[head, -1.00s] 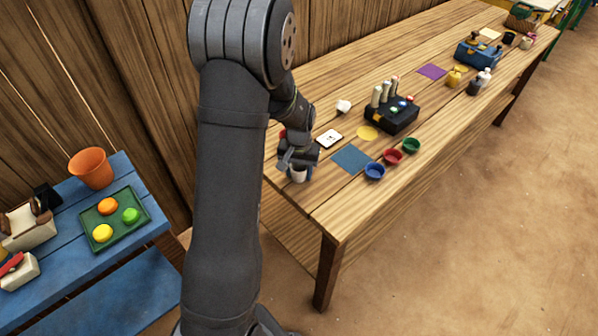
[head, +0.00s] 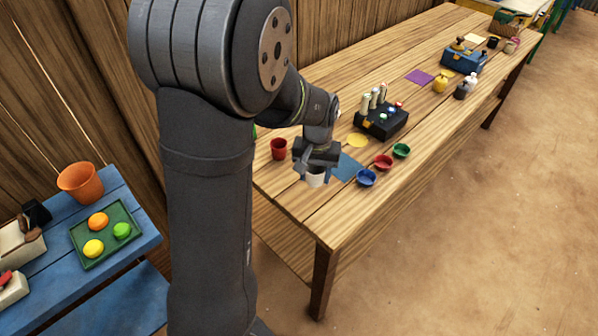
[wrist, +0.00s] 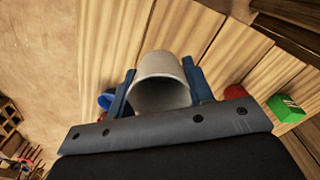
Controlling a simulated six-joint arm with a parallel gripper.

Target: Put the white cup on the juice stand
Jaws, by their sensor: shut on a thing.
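My gripper (head: 317,166) is shut on the white cup (head: 315,180), over the near left part of the wooden table. In the wrist view the cup (wrist: 160,82) sits between the two blue fingers, its mouth facing the camera. The head view shows it beside the blue square mat (head: 347,166), partly in front of it; its height above the table is hard to tell. A black box (head: 384,124) with pale upright levers and coloured buttons stands farther back. A blue machine (head: 463,60) stands far along the table. I cannot tell which thing is the juice stand.
A red cup (head: 279,149) stands left of my gripper. Blue (head: 366,178), red (head: 383,162) and green (head: 401,151) bowls line the right side. A yellow disc (head: 357,140) and purple mat (head: 420,76) lie flat. A blue side table (head: 140,215) holds a green tray.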

